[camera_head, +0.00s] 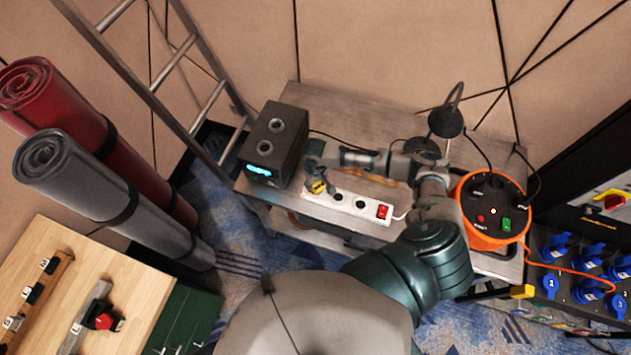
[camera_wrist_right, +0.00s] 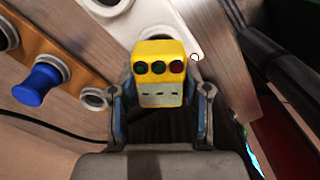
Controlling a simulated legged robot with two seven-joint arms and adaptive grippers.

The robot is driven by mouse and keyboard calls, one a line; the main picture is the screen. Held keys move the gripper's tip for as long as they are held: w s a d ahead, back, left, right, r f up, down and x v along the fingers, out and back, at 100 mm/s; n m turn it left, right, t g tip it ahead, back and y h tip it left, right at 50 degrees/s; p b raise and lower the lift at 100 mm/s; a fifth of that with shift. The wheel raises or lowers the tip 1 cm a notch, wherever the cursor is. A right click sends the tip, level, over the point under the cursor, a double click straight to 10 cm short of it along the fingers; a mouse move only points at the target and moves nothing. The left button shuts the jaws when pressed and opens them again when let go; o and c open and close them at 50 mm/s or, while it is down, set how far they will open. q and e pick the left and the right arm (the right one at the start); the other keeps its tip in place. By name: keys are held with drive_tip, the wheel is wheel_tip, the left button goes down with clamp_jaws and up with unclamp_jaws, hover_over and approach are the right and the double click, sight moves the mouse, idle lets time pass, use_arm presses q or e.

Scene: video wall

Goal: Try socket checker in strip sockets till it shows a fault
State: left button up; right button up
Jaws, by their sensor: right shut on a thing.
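My right gripper (camera_head: 318,180) is shut on the yellow socket checker (camera_head: 318,187) at the left end of the white socket strip (camera_head: 345,210). In the right wrist view the socket checker (camera_wrist_right: 160,62) sits between both fingers, with two green lamps and one red lamp on its face, all looking dark. The strip (camera_wrist_right: 175,20) lies behind it. I cannot tell whether the checker's pins are in a socket. Open sockets and a red switch (camera_head: 382,211) show on the strip to the right of the gripper. My left gripper is not in view.
A black box with a blue display (camera_head: 273,145) stands left of the gripper on the grey bench (camera_head: 330,103). An orange cable reel (camera_head: 497,210) and a dark lamp (camera_head: 446,120) are to the right. A blue plug (camera_wrist_right: 38,84) shows in the wrist view.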

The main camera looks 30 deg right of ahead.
drive_tip(key=shift+f, duration=0.7)
drive_tip(key=o, duration=1.8)
drive_tip(key=shift+c, duration=0.2)
wheel_tip(320, 180, up, 4)
drive_tip(key=p, duration=0.4)
drive_tip(key=shift+r, duration=1.05)
